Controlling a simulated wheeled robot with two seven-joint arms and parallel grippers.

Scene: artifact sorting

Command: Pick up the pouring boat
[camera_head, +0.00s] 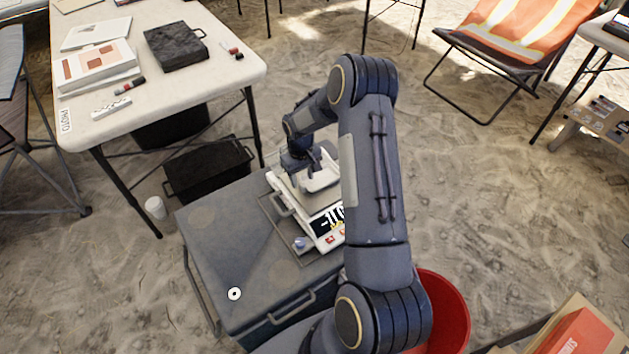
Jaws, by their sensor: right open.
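The pouring boat appears as a small white open dish (323,181) on the pan of a white digital scale (317,236). The scale sits on a grey case (225,235). My right gripper (303,176) is open and points down at the dish's left side, very close to it. I cannot tell whether the fingers touch the dish. My forearm hides the right part of the scale. My left gripper is out of view.
A small bluish object (300,243) sits at the scale's front left corner. A white ring (234,294) lies on the case's front left. A red bucket (452,315) stands right of my arm. A white table (222,72) with papers stands at the back left.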

